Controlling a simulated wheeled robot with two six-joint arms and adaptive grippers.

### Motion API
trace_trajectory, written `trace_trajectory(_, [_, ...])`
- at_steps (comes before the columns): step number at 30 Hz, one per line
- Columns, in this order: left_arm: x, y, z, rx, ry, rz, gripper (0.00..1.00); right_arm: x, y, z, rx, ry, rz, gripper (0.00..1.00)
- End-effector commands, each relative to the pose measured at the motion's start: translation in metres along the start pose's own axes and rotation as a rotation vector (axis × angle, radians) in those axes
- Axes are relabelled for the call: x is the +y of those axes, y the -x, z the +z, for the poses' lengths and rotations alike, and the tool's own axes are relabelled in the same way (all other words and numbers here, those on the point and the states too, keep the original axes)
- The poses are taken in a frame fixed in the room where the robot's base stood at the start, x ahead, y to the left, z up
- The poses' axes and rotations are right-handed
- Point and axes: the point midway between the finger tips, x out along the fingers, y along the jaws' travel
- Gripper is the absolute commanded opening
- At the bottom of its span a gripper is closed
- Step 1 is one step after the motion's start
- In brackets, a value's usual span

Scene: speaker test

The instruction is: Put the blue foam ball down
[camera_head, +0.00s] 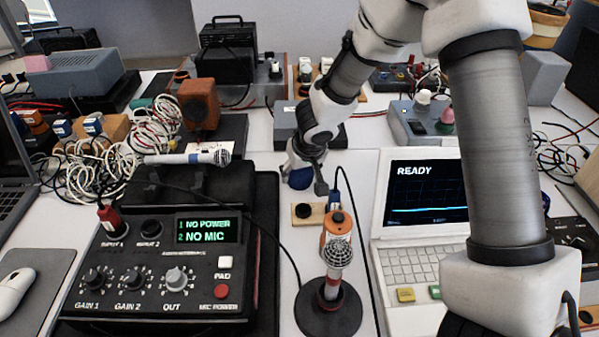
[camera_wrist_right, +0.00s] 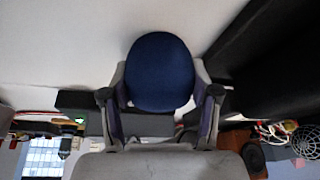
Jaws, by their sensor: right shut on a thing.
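The blue foam ball (camera_wrist_right: 160,72) is held between the two fingers of my right gripper (camera_wrist_right: 160,95) in the wrist view. In the head view the ball (camera_head: 298,179) shows as a dark blue patch, mostly hidden by the gripper. My right gripper (camera_head: 306,172) hangs fingers down over the white table, behind the small wooden block with a black knob (camera_head: 308,213). I cannot tell whether the ball touches the table. My left gripper is in neither view.
An orange microphone (camera_head: 338,238) stands on a round black base in front. The black audio box (camera_head: 160,262), reading "NO POWER" and "NO MIC", is left, with a silver microphone (camera_head: 190,158) behind its display. A white laptop (camera_head: 415,262) is right. Bare white table (camera_head: 262,165) shows left of the gripper.

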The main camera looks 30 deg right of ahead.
Motion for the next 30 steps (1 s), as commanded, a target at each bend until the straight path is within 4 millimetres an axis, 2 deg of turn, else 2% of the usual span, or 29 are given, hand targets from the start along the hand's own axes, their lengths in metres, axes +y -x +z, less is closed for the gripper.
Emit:
trace_trajectory(1, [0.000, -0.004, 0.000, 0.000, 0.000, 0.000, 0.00, 0.000, -0.003, 0.001, 0.000, 0.001, 0.000, 0.43])
trace_trajectory(2, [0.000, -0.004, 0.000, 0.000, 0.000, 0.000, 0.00, 0.000, -0.003, 0.001, 0.000, 0.001, 0.000, 0.64])
trace_trajectory(3, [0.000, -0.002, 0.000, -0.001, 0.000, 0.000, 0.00, 0.000, -0.001, 0.001, 0.000, 0.001, 0.000, 0.79])
trace_trajectory(4, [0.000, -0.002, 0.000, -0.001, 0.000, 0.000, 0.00, 0.000, -0.001, 0.001, 0.000, 0.001, 0.000, 0.86])
trace_trajectory(13, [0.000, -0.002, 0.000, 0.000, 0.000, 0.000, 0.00, 0.000, -0.001, 0.000, 0.000, 0.001, 0.000, 0.86])
trace_trajectory(17, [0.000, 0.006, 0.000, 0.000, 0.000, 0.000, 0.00, 0.000, 0.007, -0.002, 0.000, 0.000, 0.000, 0.86])
trace_trajectory(20, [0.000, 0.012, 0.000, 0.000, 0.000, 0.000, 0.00, -0.001, 0.027, -0.003, 0.003, 0.000, -0.002, 0.86])
trace_trajectory(27, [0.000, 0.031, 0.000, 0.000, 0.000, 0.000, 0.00, 0.000, 0.091, -0.003, 0.003, -0.001, -0.001, 0.86])
trace_trajectory(30, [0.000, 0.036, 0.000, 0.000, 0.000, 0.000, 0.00, 0.000, 0.110, -0.002, 0.002, -0.001, -0.001, 0.86])
